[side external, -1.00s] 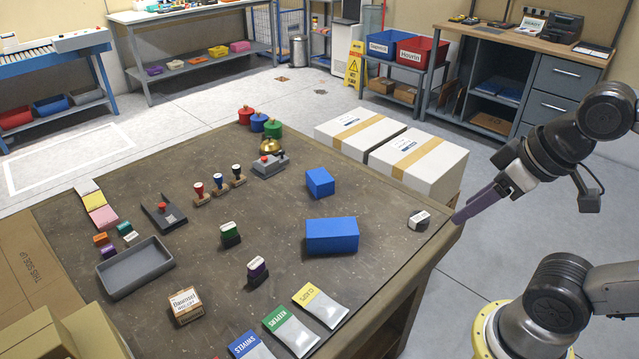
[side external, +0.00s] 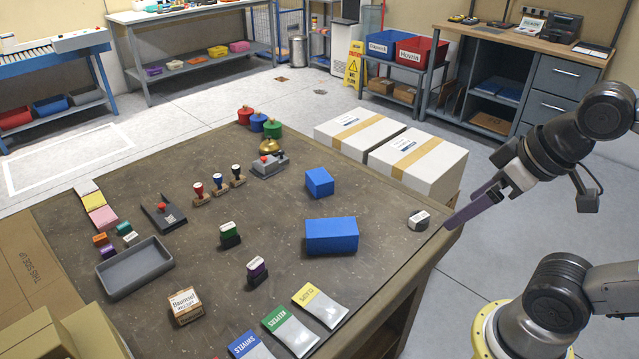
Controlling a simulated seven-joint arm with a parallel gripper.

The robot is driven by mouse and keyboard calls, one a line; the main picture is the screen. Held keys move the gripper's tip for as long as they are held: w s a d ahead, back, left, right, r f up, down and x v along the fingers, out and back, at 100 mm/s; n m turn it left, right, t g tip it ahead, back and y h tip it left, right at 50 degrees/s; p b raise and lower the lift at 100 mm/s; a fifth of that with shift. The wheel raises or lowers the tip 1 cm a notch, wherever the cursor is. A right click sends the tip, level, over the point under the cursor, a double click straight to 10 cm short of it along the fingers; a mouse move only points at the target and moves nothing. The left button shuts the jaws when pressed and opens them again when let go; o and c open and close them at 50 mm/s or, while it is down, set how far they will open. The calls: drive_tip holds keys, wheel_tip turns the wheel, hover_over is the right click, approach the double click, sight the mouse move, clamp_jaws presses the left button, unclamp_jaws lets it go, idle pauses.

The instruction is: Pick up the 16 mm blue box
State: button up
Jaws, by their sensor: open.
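Two plain blue boxes rest on the dark worktable (side external: 290,285). The smaller blue box (side external: 320,182) is right of the table's centre, towards the back. The larger, longer blue box (side external: 332,237) lies nearer the camera. No size marking is readable, so I cannot tell which is the 16 mm one. My gripper (side external: 449,224), with purple-grey fingers, is open and empty at the table's right edge. It is to the right of both boxes and well apart from them. The gap between its fingers is hard to see from this side.
A small black-and-white block (side external: 418,219) sits near my fingertips. Stamps, a bell (side external: 270,146), a grey tray (side external: 135,268), a small carton (side external: 186,306) and labelled pouches (side external: 320,305) surround the boxes. White cartons (side external: 417,162) stand behind the right edge. Table between the boxes is clear.

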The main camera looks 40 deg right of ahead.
drive_tip(key=w+r+t, duration=0.2)
drive_tip(key=w+r, duration=0.5)
drive_tip(key=w+d+r+m+h, duration=0.1)
drive_tip(key=w+d+r+m, duration=0.15)
drive_tip(key=w, duration=1.15)
drive_tip(key=m+g, duration=0.1)
drive_tip(key=g, duration=0.3)
hover_over(320, 176)
drive_tip(key=s+a, duration=0.1)
drive_tip(key=s, duration=0.4)
wheel_tip(320, 176, down, 24)
drive_tip(key=shift+t+h, duration=0.3)
drive_tip(key=x, duration=0.7)
drive_tip(key=shift+w+a+f, duration=0.1)
drive_tip(key=shift+a+f, duration=0.05)
drive_tip(key=shift+f, duration=0.25)
drive_tip(key=shift+a+x, duration=0.2)
drive_tip(key=shift+x, duration=1.2)
drive_tip(key=shift+a+x, duration=0.2)
drive_tip(key=shift+x, duration=1.2)
drive_tip(key=shift+w+d, duration=0.1)
drive_tip(key=shift+d, duration=0.05)
